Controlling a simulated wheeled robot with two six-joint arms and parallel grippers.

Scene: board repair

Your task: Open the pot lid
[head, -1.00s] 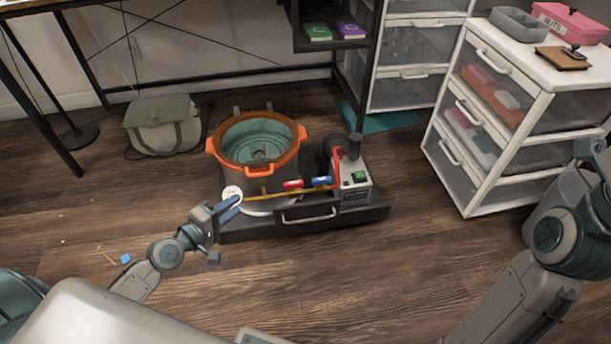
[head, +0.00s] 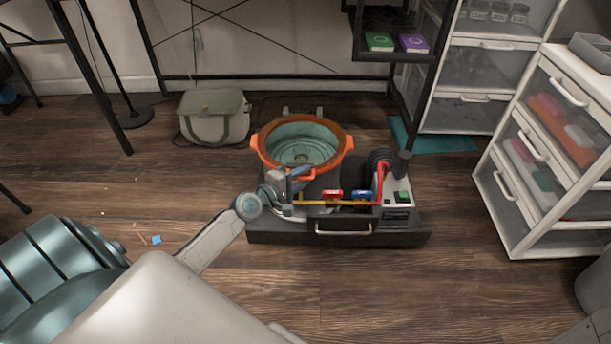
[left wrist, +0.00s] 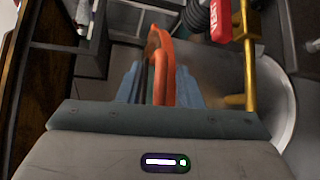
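The vacuum pot stands on a dark base (head: 270,238), with an orange rim ring (head: 346,147) around a teal interior (head: 300,146). I cannot tell whether a clear lid covers the interior. An orange handle sticks out of the ring's near side. My left gripper (head: 298,180) is at this near side, just below the ring. In the left wrist view the orange handle (left wrist: 160,50) runs between its two blue fingers (left wrist: 160,88). I cannot tell whether they press on it. My right gripper is out of view.
A brass pipe (head: 345,202) with red and blue valve handles leads to a pump (head: 397,206) right of the pot. A grey-green bag (head: 213,118) lies behind left. A white drawer unit (head: 545,150) stands at right.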

